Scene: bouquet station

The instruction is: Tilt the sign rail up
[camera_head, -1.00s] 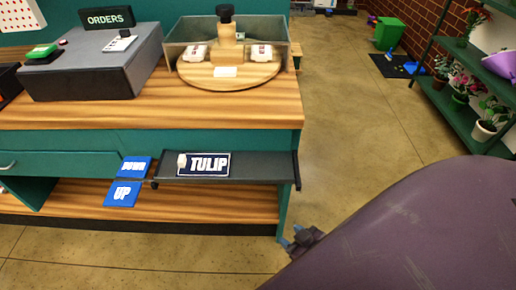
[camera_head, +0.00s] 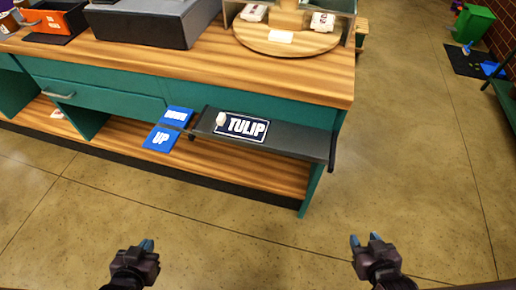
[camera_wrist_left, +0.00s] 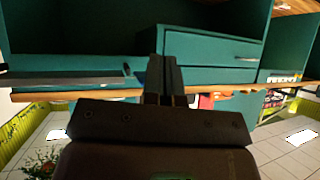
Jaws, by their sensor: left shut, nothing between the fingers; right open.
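The sign rail (camera_head: 295,137) is a dark grey shelf-like bar on the front of the wooden-topped counter. It bears a navy sign reading TULIP (camera_head: 246,127) and a small pale knob-like piece (camera_head: 221,119). Blue labels reading DOWN (camera_head: 177,116) and UP (camera_head: 160,138) are at its left end. My left gripper (camera_head: 147,245) is shut and empty, low in the head view, well apart from the rail. Its closed fingers also show in the left wrist view (camera_wrist_left: 165,80). My right gripper (camera_head: 365,239) is open and empty, below and right of the rail, touching nothing.
The counter has a teal drawer (camera_head: 105,97) left of the rail and a wooden lower shelf (camera_head: 230,168) under it. A round wooden turntable (camera_head: 285,38) and a grey box (camera_head: 150,20) stand on top. The concrete floor (camera_head: 410,170) to the right is clear.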

